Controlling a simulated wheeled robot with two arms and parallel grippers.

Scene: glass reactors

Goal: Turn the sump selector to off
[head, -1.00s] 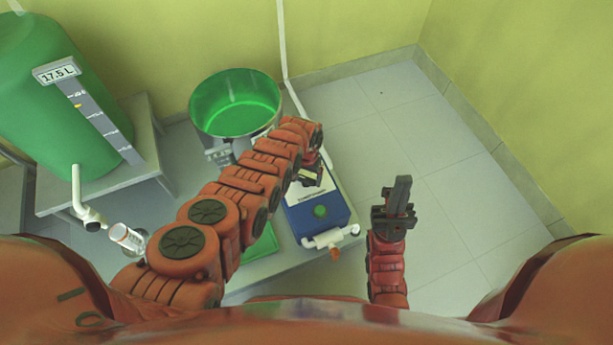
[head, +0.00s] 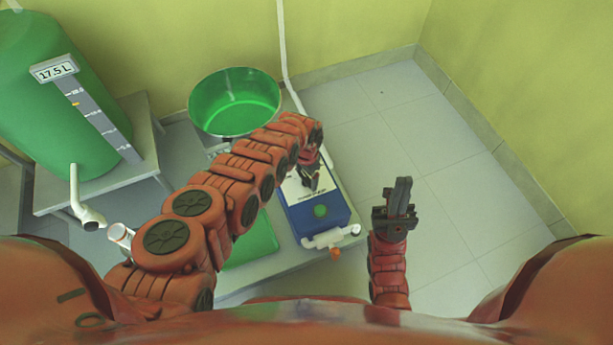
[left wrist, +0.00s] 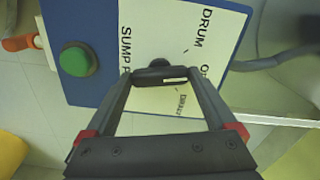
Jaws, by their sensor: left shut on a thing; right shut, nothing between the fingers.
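The sump selector (left wrist: 156,64) is a dark knob on the pale label plate of a blue pump box (head: 331,216). In the left wrist view a white mark shows between the fingertips, pointing right. The plate reads "DRUM", a partly cut word starting with "O", and a smaller word below that may be "DIRECT". My left gripper (head: 309,180) is at the plate, its fingers (left wrist: 160,78) shut on the selector, hiding part of it. My right gripper (head: 401,190) is shut and empty, to the right of the box, apart from it.
A green button (head: 320,211) and a white pipe fitting with an orange end (head: 333,240) are at the box's near side. A green-lined basin (head: 235,103) stands behind my left arm. A green tank (head: 60,110) stands at left. Floor at right is clear.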

